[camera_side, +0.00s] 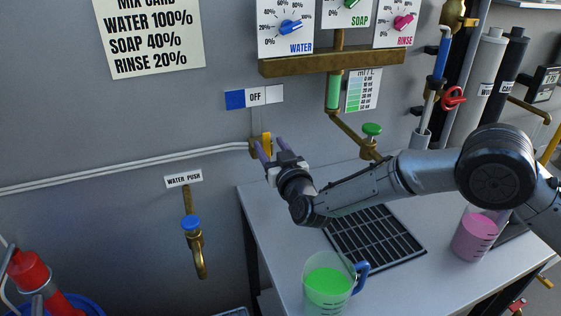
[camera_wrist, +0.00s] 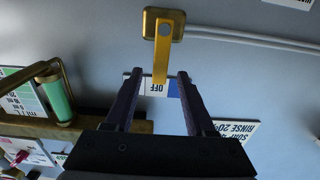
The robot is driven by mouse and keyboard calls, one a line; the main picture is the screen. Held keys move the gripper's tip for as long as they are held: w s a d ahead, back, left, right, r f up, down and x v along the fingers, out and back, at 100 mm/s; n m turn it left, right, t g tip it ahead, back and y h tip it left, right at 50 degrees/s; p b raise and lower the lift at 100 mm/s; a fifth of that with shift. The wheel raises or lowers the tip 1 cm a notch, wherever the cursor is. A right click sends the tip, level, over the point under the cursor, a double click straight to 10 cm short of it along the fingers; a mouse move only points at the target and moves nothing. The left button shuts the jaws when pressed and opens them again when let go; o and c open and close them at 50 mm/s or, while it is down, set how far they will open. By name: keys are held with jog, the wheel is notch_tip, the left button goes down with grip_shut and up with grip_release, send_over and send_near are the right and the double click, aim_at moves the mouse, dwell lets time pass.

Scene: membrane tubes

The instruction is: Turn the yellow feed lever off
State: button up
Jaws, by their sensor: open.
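The yellow feed lever (camera_side: 266,142) is on a brass fitting on the wall, at the end of a white pipe, below the OFF label (camera_side: 255,97). In the wrist view the lever (camera_wrist: 162,52) runs from its square mount down the picture, its end overlapping the OFF label (camera_wrist: 157,88). My gripper (camera_side: 271,150) is at the lever with its purple fingers toward the wall. In the wrist view my gripper (camera_wrist: 157,77) is open, and the lever's end shows between the two fingertips, with a gap on each side. I cannot tell how deep the lever sits between them.
A panel with dials (camera_side: 334,62) and a brass rail is above right. A green-topped valve (camera_side: 371,130) stands right of my gripper. On the counter are a jug of green liquid (camera_side: 328,285), a pink one (camera_side: 475,238) and a black drain grid (camera_side: 375,240).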

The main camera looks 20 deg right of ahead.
jog(key=s, duration=0.7)
jog(key=shift+s, duration=0.1)
